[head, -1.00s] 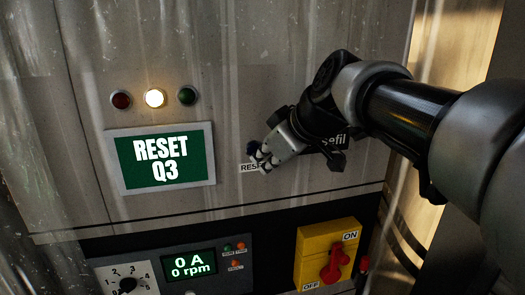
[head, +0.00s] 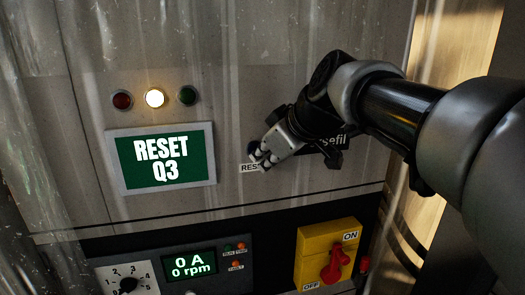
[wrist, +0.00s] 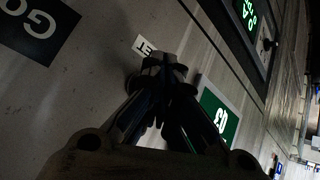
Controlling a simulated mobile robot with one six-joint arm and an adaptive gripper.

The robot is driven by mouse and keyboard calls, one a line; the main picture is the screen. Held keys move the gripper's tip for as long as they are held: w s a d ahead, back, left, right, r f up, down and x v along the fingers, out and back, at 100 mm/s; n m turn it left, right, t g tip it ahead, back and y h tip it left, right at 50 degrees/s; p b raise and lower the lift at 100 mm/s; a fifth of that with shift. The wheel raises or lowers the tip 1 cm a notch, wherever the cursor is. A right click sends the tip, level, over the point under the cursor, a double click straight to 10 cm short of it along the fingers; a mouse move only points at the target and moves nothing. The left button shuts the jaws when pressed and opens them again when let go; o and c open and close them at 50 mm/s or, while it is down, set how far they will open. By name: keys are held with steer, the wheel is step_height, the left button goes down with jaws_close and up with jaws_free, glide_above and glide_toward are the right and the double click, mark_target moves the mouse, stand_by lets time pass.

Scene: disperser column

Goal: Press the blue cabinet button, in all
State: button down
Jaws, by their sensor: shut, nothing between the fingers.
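The blue button (head: 252,148) is a small dark round shape on the cabinet front, above a white label (head: 249,168) whose visible letters read "RES". My gripper (head: 261,160) is shut and empty, with its fingertips at the button's lower right edge, partly covering the button and the label. I cannot tell whether the fingertips touch it. In the wrist view the closed fingers (wrist: 165,64) point at the cabinet beside the label (wrist: 146,46) and hide most of the button.
A green display (head: 161,161) reads "RESET Q3". Above it are red, lit white and dark green lamps (head: 154,98). Below are a dial (head: 128,284), a "0 A 0 rpm" display (head: 189,264) and a yellow box with a red switch (head: 335,268). A dark sign (head: 333,141) is partly behind my arm.

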steer(key=shift+w+a, duration=0.15)
steer(key=shift+w, duration=0.3)
stand_by(0.5)
steer(key=shift+s, duration=0.1)
steer(key=shift+s+d+b, duration=0.25)
steer(key=shift+s+b, duration=0.25)
steer(key=shift+s, duration=0.3)
steer(key=s+b, duration=0.1)
steer(key=s, duration=0.1)
steer(key=s+d+b, duration=0.1)
steer(key=s, duration=0.1)
steer(key=shift+s+d+b, duration=0.2)
steer(key=shift+s+b, duration=0.1)
steer(key=shift+s, duration=0.1)
stand_by(0.3)
steer(key=s+d+f+m+g+h+b, duration=0.1)
steer(key=s+d+f+m+b, duration=0.2)
steer(key=s+f, duration=0.5)
steer(key=s+d+f+m+g+h+b, duration=0.1)
steer(key=s+d+f+m+b, duration=0.3)
steer(key=f, duration=1.4)
steer(key=s+d+f+m+g+h+b, duration=0.1)
steer(key=s+d+f+m+h+b, duration=0.2)
steer(key=s+d+f+b, duration=0.3)
steer(key=s+f+b, duration=0.3)
steer(key=s+f, duration=0.2)
steer(key=f, duration=0.2)
steer(key=shift+s+f+m, duration=0.35)
steer(key=shift+s+m, duration=0.05)
